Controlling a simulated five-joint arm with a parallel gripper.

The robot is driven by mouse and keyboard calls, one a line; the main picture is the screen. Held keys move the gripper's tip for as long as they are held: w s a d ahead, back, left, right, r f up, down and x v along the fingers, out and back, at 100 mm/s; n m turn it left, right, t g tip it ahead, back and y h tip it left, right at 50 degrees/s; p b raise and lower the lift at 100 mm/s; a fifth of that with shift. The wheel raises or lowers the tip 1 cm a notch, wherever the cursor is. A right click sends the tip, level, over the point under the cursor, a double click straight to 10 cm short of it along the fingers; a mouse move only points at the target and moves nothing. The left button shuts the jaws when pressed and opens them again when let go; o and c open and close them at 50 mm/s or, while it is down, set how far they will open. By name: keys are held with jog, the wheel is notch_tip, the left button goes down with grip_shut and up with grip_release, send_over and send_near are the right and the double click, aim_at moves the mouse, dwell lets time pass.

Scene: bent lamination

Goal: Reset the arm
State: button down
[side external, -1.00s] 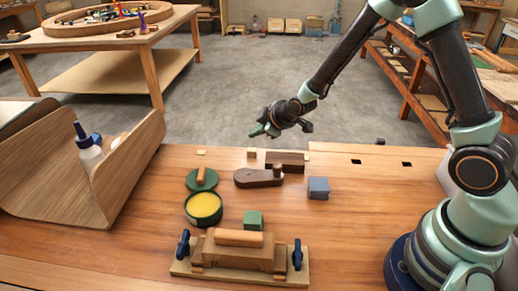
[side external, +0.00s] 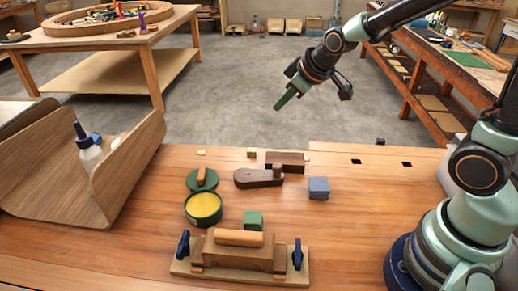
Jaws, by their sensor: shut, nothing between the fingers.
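My gripper (side external: 284,102) is raised in the air above the far edge of the workbench, right of the picture's middle. Its green fingers point down and to the left. It is shut and holds nothing. It touches nothing, and the grey floor shows behind it.
On the workbench (side external: 345,230) are a clamped wooden form (side external: 238,262), a tin of yellow paste (side external: 203,207), a green block (side external: 253,220), a blue-grey block (side external: 318,188) and dark wooden pieces (side external: 258,178). A curved wooden sheet (side external: 125,160) with a glue bottle (side external: 88,150) stands left.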

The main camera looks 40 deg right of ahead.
jog(key=s+r+m+g, duration=0.1)
jog(key=s+r+m, duration=0.1)
jog(key=s, duration=0.5)
jog(key=s+r+m, duration=0.2)
jog(key=s+r, duration=0.1)
jog(key=s, duration=0.5)
jog(key=shift+d+r+g, duration=0.35)
jog(key=shift+d+g, duration=0.05)
